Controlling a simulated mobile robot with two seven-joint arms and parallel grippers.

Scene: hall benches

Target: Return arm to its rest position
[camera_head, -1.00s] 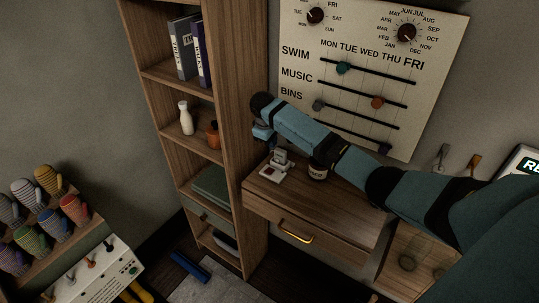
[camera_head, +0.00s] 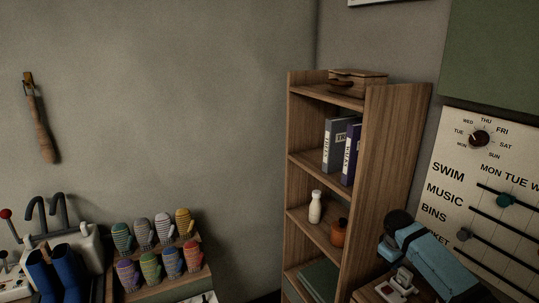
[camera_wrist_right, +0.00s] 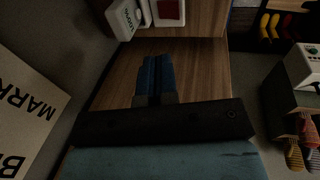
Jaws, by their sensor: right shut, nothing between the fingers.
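My right arm comes in from the lower right in the head view, with blue links and a dark round wrist joint. Its gripper (camera_head: 388,248) hangs below that joint, small and partly hidden, beside the tall shelf's right side. In the right wrist view the two blue fingers (camera_wrist_right: 155,78) lie together, shut and empty. They are in front of a wooden surface (camera_wrist_right: 205,72), apart from the items at its far end. My left arm and gripper are not in view.
The tall wooden shelf (camera_head: 378,150) stands close left of the arm, holding binders, a white vase (camera_head: 315,207) and an orange pot (camera_head: 339,232). The slider board (camera_head: 480,215) is on the wall behind. A small white device (camera_head: 397,285) sits below the gripper. Mittens (camera_head: 143,232) stand at left.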

